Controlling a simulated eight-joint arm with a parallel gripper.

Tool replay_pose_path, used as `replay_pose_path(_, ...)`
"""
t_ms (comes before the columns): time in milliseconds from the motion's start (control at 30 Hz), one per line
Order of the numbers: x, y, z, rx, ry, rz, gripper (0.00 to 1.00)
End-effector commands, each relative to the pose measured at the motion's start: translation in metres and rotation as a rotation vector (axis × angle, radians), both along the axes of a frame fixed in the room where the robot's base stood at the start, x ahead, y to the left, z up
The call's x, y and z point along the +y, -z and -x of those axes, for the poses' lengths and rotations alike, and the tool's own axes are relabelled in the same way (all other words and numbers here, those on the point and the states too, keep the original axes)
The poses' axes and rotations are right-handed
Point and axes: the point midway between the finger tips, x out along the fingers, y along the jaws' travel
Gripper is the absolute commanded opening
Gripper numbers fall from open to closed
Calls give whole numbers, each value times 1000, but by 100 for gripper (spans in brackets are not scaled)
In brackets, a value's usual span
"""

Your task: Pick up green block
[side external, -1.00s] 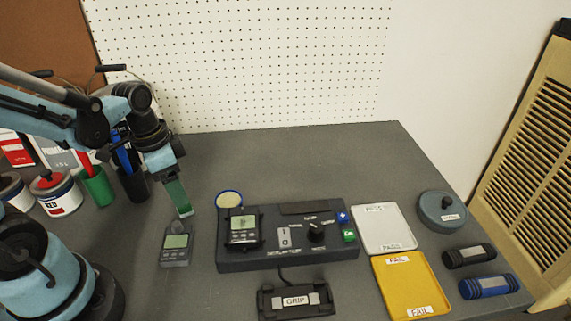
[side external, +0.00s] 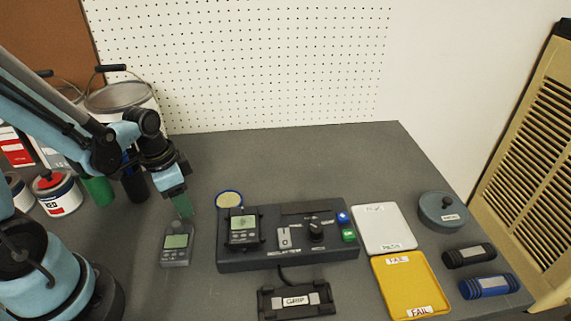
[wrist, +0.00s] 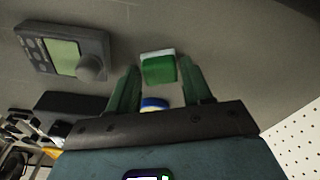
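The green block (wrist: 159,70), with a pale edge on one side, shows in the wrist view near the fingertips of my gripper (wrist: 158,66). My gripper has two green fingers, one on each side of the block; they stand apart and do not look closed on it. In the side view my gripper (side external: 183,207) points down just behind the handheld meter. The block cannot be told apart from the green fingers there.
The handheld meter (side external: 176,244) stands close in front of my gripper. A round tin (side external: 229,199) and a dark test station (side external: 262,262) are to the right. A green cup (side external: 98,191) and the red-lidded can (side external: 58,193) stand to the left.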

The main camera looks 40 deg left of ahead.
Motion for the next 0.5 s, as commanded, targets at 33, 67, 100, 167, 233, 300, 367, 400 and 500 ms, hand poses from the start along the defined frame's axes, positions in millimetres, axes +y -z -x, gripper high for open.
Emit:
replay_pose_path(33,0,0,0,0,0,0,41)
replay_pose_path(67,0,0,0,0,0,0,36)
replay_pose_path(100,0,0,0,0,0,0,30)
replay_pose_path(167,0,0,0,0,0,0,21)
replay_pose_path(233,0,0,0,0,0,0,11)
replay_pose_path(300,0,0,0,0,0,0,6)
replay_pose_path(367,0,0,0,0,0,0,6)
replay_pose_path(400,0,0,0,0,0,0,6)
replay_pose_path(500,0,-1,0,0,0,0,6)
